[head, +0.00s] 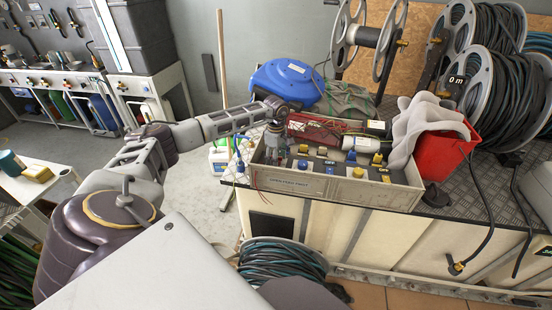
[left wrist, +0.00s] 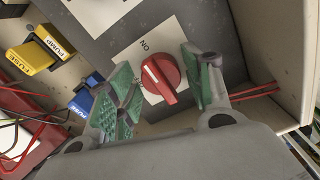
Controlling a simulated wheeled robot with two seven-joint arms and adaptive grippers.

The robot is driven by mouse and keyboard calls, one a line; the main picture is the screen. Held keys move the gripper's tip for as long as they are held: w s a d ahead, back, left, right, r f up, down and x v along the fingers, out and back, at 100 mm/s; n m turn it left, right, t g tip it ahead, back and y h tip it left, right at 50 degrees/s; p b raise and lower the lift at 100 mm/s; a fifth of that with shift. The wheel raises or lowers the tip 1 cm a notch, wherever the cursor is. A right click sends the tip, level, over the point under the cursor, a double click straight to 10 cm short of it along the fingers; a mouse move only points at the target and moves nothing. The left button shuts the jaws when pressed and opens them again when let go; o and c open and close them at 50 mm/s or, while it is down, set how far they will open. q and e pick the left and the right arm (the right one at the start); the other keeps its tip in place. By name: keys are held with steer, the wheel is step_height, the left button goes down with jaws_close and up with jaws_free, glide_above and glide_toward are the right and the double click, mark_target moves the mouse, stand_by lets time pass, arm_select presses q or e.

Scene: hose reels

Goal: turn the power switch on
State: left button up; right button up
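The power switch is a red rotary knob (left wrist: 160,78) on a white plate marked ON, set in a grey panel inside a box. Its raised ridge runs diagonally, from upper left to lower right in the left wrist view. My left gripper (left wrist: 166,94) is open, with its green-padded fingers on either side of the knob; gaps show and I see no clear contact. In the head view my left gripper (head: 277,146) reaches down into the left end of the grey box (head: 290,185), and the knob is hidden there. My right gripper is not in view.
Yellow (left wrist: 38,52) and blue (left wrist: 88,98) blocks, labelled FUSE, sit beside the panel. Red wires lie close by on both sides. The box wall stands right of the gripper. A red bin (head: 440,160) and hose reels (head: 505,90) stand right of the box.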

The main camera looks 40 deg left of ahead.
arm_select(q)
steer(key=shift+r, duration=0.9)
step_height(320, 180, up, 10)
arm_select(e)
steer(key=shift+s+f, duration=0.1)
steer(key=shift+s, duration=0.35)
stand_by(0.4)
